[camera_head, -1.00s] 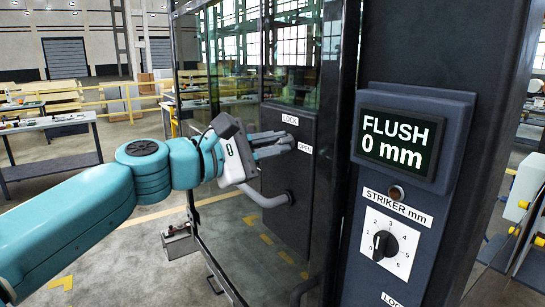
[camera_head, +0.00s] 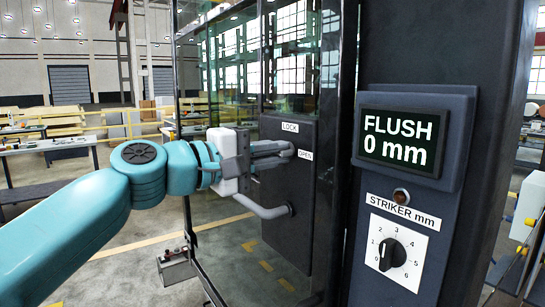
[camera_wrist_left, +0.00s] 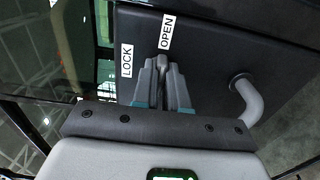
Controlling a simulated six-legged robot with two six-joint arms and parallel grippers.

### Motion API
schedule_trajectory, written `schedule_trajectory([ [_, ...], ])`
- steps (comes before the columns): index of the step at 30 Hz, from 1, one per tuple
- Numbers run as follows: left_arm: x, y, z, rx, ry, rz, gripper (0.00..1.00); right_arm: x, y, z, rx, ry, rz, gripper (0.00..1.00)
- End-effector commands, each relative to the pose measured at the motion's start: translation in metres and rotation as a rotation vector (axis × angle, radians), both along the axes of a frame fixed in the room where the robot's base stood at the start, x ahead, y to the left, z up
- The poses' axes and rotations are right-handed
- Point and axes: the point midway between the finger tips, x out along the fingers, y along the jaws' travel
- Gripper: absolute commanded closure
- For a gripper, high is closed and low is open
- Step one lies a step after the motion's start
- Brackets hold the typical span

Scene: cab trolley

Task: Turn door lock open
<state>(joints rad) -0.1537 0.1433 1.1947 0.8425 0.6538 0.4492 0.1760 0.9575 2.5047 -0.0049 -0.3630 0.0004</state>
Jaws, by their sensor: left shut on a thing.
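The glass cab door carries a dark lock panel (camera_head: 300,232) with a LOCK label (camera_head: 290,127) above and an OPEN label (camera_head: 305,155) to the right. My left gripper (camera_head: 284,150) reaches in from the left, its fingers level at the panel between the labels. In the left wrist view the fingers (camera_wrist_left: 163,88) are together on the door lock, which they mostly hide; a small grey tip (camera_wrist_left: 164,66) shows just beyond them, beside the OPEN label. A bent grey door handle (camera_head: 262,209) sits below the gripper, apart from it. My right gripper is not in view.
Right of the door stands a dark post with a display (camera_head: 402,138) reading FLUSH 0 mm and a striker dial (camera_head: 392,253) below it. A grey workbench (camera_head: 50,147) is far left.

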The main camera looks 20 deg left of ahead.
Motion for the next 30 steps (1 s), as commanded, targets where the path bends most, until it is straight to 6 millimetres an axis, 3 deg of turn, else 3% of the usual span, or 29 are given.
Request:
schedule_trajectory([
  [13,0.000,0.000,0.000,0.012,-0.008,-0.002,1.00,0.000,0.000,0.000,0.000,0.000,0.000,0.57],
  [14,0.000,0.000,0.000,0.012,-0.008,-0.002,0.77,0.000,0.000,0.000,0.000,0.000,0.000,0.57],
  [15,0.000,0.000,0.000,0.012,-0.008,-0.002,0.64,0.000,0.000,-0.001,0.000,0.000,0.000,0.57],
  [16,0.000,0.000,0.000,0.011,-0.007,-0.002,0.62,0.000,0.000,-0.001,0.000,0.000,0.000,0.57],
  [25,-0.001,0.001,-0.001,0.009,-0.006,0.000,0.62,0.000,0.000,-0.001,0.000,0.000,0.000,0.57],
  [30,-0.018,0.015,-0.002,0.009,-0.008,0.002,0.62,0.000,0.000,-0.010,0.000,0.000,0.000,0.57],
])
